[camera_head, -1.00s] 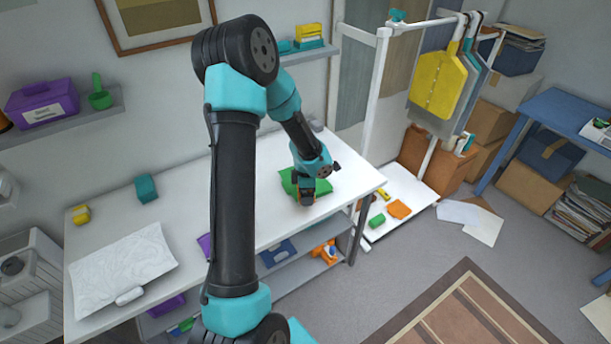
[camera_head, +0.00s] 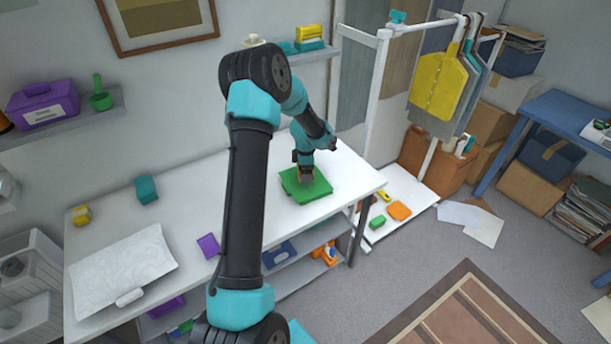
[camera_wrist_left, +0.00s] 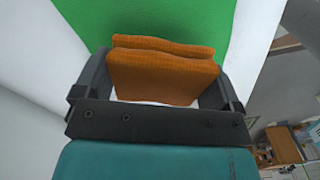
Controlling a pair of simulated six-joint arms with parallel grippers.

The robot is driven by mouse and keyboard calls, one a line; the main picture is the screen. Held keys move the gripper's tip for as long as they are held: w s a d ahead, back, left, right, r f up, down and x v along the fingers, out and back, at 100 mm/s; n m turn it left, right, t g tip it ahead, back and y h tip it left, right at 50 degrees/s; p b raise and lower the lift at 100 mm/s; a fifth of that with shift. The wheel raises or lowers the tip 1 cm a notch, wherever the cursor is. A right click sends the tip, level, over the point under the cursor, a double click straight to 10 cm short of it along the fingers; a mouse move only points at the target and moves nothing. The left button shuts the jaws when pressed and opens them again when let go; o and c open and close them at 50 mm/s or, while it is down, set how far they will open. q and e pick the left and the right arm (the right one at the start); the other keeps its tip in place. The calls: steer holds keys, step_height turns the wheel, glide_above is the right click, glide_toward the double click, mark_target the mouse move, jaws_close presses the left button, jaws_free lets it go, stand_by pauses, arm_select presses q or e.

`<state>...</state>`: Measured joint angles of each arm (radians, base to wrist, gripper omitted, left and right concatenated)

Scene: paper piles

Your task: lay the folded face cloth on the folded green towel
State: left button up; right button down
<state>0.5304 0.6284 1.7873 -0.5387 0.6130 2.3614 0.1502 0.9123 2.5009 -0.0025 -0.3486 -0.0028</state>
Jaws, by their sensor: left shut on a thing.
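The folded green towel (camera_head: 318,190) lies flat on the white table near its right end. It also fills the top of the left wrist view (camera_wrist_left: 150,18). My left gripper (camera_head: 305,177) points down over the middle of the towel. In the left wrist view its fingers are shut on the folded orange face cloth (camera_wrist_left: 160,78), which hangs between them in two visible layers. In the head view only a sliver of orange shows at the gripper. I cannot tell whether the cloth's lower edge touches the towel. My right gripper is not in view.
On the table (camera_head: 200,185) are a teal block (camera_head: 146,189), a small yellow item (camera_head: 81,214), a purple piece (camera_head: 208,245) and a white patterned board (camera_head: 122,268). A white clothes rack (camera_head: 376,90) stands beyond the right end. The table left of the towel is partly hidden by my arm.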

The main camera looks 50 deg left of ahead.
arm_select(q)
steer(key=shift+a, duration=0.1)
steer(key=shift+w+a, duration=0.2)
steer(key=shift+w, duration=0.05)
steer(key=shift+f, duration=1.75)
steer(key=shift+f, duration=0.15)
steer(key=o, duration=0.6)
step_height(320, 180, up, 12)
steer(key=shift+r, duration=0.15)
